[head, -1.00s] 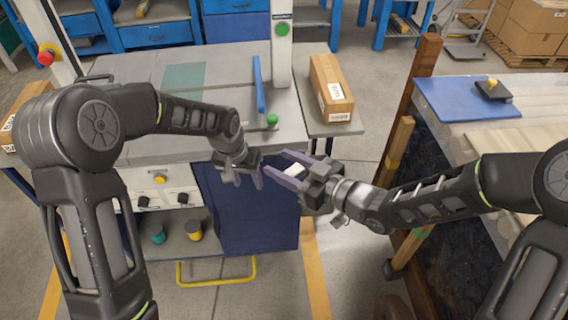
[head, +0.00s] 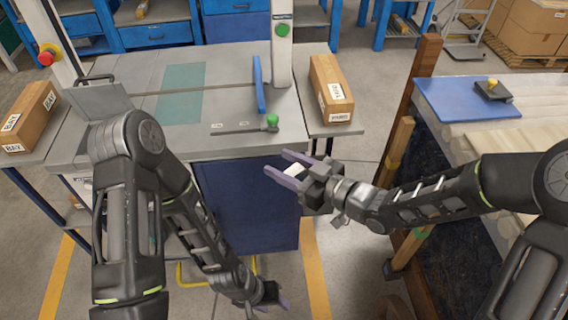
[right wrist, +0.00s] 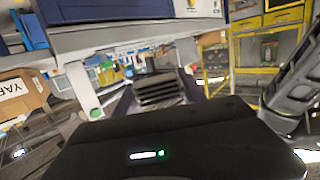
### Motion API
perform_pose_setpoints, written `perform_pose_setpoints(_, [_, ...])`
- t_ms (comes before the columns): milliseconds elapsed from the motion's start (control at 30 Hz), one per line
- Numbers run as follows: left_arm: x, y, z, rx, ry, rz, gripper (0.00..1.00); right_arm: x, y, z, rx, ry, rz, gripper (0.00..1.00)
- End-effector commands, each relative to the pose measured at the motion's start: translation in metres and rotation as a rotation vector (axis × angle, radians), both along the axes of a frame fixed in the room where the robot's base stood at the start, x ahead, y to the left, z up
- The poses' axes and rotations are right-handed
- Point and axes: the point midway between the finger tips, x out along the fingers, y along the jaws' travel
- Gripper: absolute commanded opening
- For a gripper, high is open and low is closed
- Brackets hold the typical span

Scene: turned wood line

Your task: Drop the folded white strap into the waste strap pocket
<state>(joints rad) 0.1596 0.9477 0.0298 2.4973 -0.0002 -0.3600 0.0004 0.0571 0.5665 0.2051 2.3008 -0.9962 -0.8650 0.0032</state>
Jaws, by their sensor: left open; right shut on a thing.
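My right gripper (head: 279,163) is shut on the folded white strap (head: 293,171), held in the air in front of the machine table. Only a small white part shows between its purple fingers in the head view. In the right wrist view the strap looks like a grey, layered block (right wrist: 159,90) between the fingers. My left gripper (head: 268,299) is open and empty, low at the bottom of the head view, apart from the strap. I cannot make out a waste strap pocket for certain in either view.
A grey machine table (head: 228,102) with a blue fence (head: 259,86) stands ahead, above a dark blue panel (head: 245,205). Cardboard boxes lie at its right (head: 331,88) and left (head: 31,116). A bench with a blue mat (head: 450,103) stands at right.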

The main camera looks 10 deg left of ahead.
Motion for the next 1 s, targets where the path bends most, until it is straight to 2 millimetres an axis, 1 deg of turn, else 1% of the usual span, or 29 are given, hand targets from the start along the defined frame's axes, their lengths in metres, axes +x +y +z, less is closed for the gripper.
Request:
perform_pose_setpoints(367, [0.001, 0.000, 0.000, 0.000, -0.001, -0.001, 0.48, 0.001, 0.000, 0.002, 0.001, -0.001, 0.002, 0.10])
perform_pose_setpoints(467, [0.001, 0.000, 0.000, 0.000, -0.001, -0.001, 0.48, 0.007, -0.003, 0.006, 0.001, -0.003, -0.028, 0.10])
perform_pose_setpoints(567, [0.001, 0.000, 0.000, 0.000, -0.001, -0.001, 0.48, 0.020, -0.013, 0.010, 0.001, -0.001, -0.094, 0.10])
perform_pose_setpoints(667, [0.001, 0.000, 0.000, 0.000, -0.001, -0.001, 0.48, 0.040, -0.035, 0.012, 0.000, 0.000, -0.210, 0.10])
perform_pose_setpoints(767, [0.001, 0.000, 0.000, 0.000, -0.001, -0.001, 0.48, 0.065, -0.072, 0.012, -0.001, 0.000, -0.371, 0.10])
perform_pose_setpoints(800, [0.001, 0.000, 0.000, 0.000, -0.001, -0.001, 0.48, 0.075, -0.091, 0.010, -0.001, 0.000, -0.447, 0.10])
perform_pose_setpoints(867, [0.001, 0.000, 0.000, 0.000, -0.001, -0.001, 0.48, 0.088, -0.122, 0.008, -0.002, 0.000, -0.562, 0.10])
perform_pose_setpoints(900, [0.001, 0.000, 0.000, 0.000, -0.001, -0.001, 0.48, 0.095, -0.142, 0.006, -0.002, 0.000, -0.636, 0.10])
perform_pose_setpoints(967, [0.001, 0.000, 0.000, 0.000, -0.001, -0.001, 0.48, 0.103, -0.173, 0.002, -0.002, 0.000, -0.741, 0.10])
perform_pose_setpoints(1000, [0.001, 0.000, 0.000, 0.000, -0.001, -0.001, 0.48, 0.106, -0.192, 0.000, -0.004, 0.000, -0.806, 0.10])
